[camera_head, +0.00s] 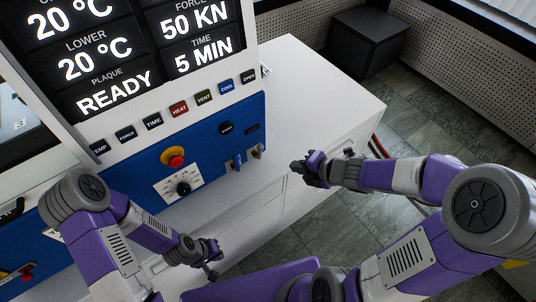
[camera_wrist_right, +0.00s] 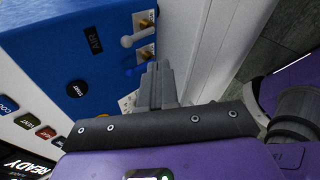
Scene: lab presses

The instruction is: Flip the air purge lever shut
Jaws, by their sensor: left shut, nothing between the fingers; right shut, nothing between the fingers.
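Two small levers on brass-coloured plates sit low at the right end of the press's blue panel, a left one (camera_head: 233,163) and a right one (camera_head: 257,152). I cannot tell which lever is the air purge one. My right gripper (camera_head: 297,168) is shut and empty, right of the levers and apart from them. Its fingers (camera_wrist_right: 155,70) hide part of the panel in the wrist view. My left gripper (camera_head: 214,274) is shut and empty, low in front of the bench.
The blue panel (camera_head: 210,150) also carries a red and yellow stop button (camera_head: 175,158), a dial (camera_head: 183,188) and a black button (camera_head: 226,128). A button row and the screen sit above. The white bench top (camera_head: 320,90) is clear to the right. A dark box (camera_head: 368,40) stands behind.

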